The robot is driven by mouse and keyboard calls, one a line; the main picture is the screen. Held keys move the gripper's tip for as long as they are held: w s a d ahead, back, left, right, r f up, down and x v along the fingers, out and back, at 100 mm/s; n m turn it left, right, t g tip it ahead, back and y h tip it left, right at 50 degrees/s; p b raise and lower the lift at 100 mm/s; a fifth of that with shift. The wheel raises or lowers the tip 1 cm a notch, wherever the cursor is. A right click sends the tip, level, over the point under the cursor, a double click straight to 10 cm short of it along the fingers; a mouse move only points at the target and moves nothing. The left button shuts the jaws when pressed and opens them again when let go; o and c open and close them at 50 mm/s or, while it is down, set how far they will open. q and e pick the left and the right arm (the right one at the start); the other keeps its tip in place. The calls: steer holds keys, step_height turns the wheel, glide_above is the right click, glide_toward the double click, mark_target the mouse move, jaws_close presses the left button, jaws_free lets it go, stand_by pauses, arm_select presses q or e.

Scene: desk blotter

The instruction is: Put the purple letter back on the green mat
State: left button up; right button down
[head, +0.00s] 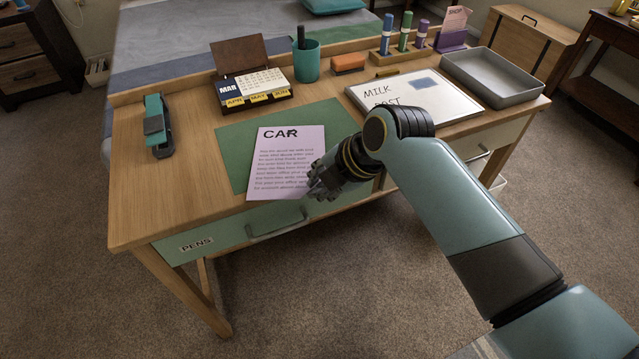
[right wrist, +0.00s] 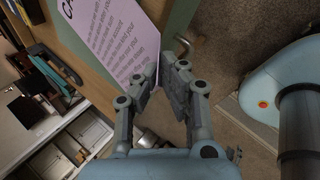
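The purple letter (head: 287,160), a pale lilac sheet headed "CAR", lies over the green mat (head: 236,143). Its lower edge reaches the desk's front edge; I cannot tell whether it overhangs. My right gripper (head: 322,184) is at the letter's lower right corner and hides part of that edge. In the right wrist view the letter (right wrist: 108,38) is at the upper left, and my right gripper (right wrist: 166,72) has a narrow gap between its fingers. The left finger overlaps the letter's edge; no firm hold shows. My left gripper is not in view.
A stapler (head: 157,126) stands on the left. A calendar (head: 250,86), a teal cup (head: 306,62) and an eraser (head: 348,63) line the back. A whiteboard (head: 425,95) and grey tray (head: 492,77) are on the right. A drawer handle (head: 277,224) juts out below the letter.

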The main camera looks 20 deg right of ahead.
steer(key=shift+f, duration=0.25)
steer(key=c, duration=1.5)
jaws_free()
steer(key=shift+r, duration=0.15)
